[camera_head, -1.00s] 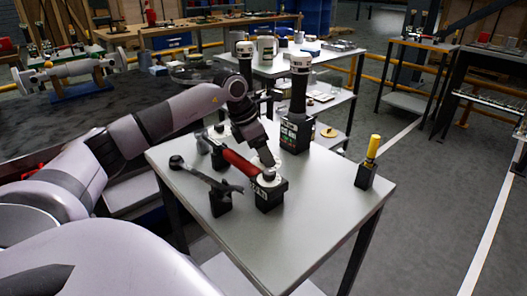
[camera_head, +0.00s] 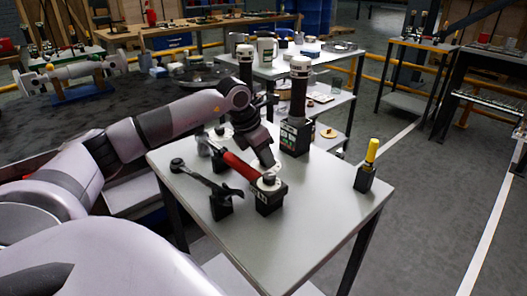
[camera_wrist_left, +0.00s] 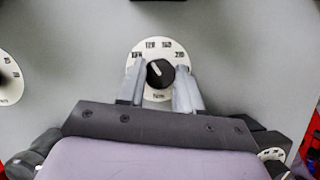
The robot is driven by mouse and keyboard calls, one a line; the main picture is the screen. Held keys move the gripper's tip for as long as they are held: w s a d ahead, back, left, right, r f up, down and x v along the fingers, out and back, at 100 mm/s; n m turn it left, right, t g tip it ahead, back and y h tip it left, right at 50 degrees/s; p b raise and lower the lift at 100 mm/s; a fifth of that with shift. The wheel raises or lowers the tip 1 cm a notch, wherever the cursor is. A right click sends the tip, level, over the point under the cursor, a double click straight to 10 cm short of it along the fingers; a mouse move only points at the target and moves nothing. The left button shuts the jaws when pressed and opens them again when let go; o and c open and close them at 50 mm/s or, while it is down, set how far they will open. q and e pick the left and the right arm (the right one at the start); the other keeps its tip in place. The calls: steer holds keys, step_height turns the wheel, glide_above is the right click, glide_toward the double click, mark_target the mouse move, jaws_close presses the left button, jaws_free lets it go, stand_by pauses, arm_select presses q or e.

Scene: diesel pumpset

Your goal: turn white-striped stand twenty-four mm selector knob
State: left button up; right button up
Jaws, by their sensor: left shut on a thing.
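The knob has a white stripe pointing up and slightly left. It sits on a white dial plate (camera_wrist_left: 158,46) with black numbers around the upper edge. My right gripper is not in view.
Beside the hand on the table (camera_head: 310,205) are a red-handled tool (camera_head: 240,165) on a black stand and a dark wrench (camera_head: 200,178) on another. A yellow-handled tool (camera_head: 371,152) stands at the right. Another dial (camera_wrist_left: 8,80) shows at the left wrist view's left edge.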

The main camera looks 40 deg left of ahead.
arm_select(q)
steer(key=n+y, duration=0.1)
steer(key=n, duration=0.1)
steer(key=n+p, duration=0.1)
steer(key=n, duration=0.1)
steer(key=shift+d+n+y, duration=0.15)
steer(key=shift+n+y, duration=0.15)
steer(key=shift+y, duration=0.1)
steer(key=n+y, duration=0.1)
steer(key=n, duration=0.2)
steer(key=n+y, duration=0.1)
steer(key=n, duration=0.2)
steer(key=shift+d+g, duration=0.1)
steer(key=shift+g, duration=0.2)
steer(key=o, duration=1)
steer(key=shift+o, duration=0.2)
steer(key=v, duration=0.7)
steer(key=shift+p, duration=0.4)
steer(key=shift+d+r, duration=0.1)
steer(key=shift+d, duration=0.05)
